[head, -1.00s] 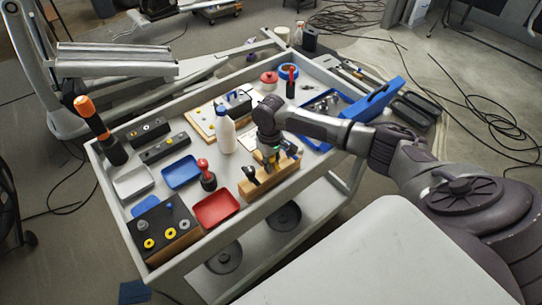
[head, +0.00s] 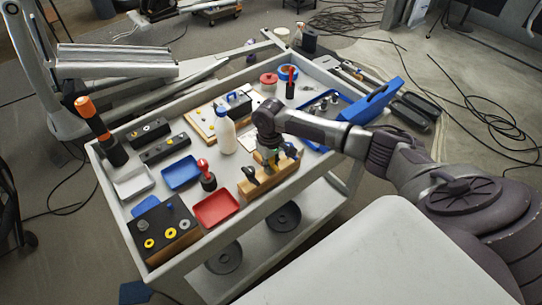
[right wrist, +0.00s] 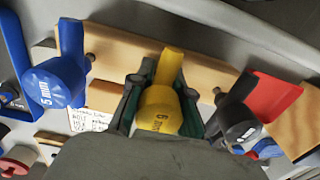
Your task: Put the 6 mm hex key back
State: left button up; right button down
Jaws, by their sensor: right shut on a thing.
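A wooden block (head: 268,186) stands at the cart's front edge; it also shows in the right wrist view (right wrist: 200,72). My right gripper (head: 270,160) is over the middle of the block. In the right wrist view my right gripper (right wrist: 160,108) is shut on the yellow-handled hex key (right wrist: 160,112), marked with a 6. A blue handle marked 5 mm (right wrist: 55,82) is to its left and a black handle (right wrist: 235,118) to its right, both at the block. The key's lower end is hidden, so I cannot tell how deep it sits. My left gripper is not in view.
A white bottle (head: 225,133) stands just behind.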

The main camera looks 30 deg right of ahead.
jog(key=shift+s+a+f, duration=0.1)
jog(key=shift+s+f, duration=0.3)
jog(key=shift+f, duration=0.1)
jog(key=c, duration=1.1)
grip_release()
jog(key=shift+o, duration=0.4)
jog(key=shift+w+f, duration=0.15)
jog(key=shift+w, duration=0.05)
jog(key=shift+w+r, duration=0.1)
jog(key=shift+r, duration=0.1)
jog(key=shift+w+r, duration=0.1)
jog(key=shift+r, duration=0.45)
notch_tip(320, 180, up, 11)
jog(key=shift+w, duration=0.15)
jog(key=shift+f, duration=0.1)
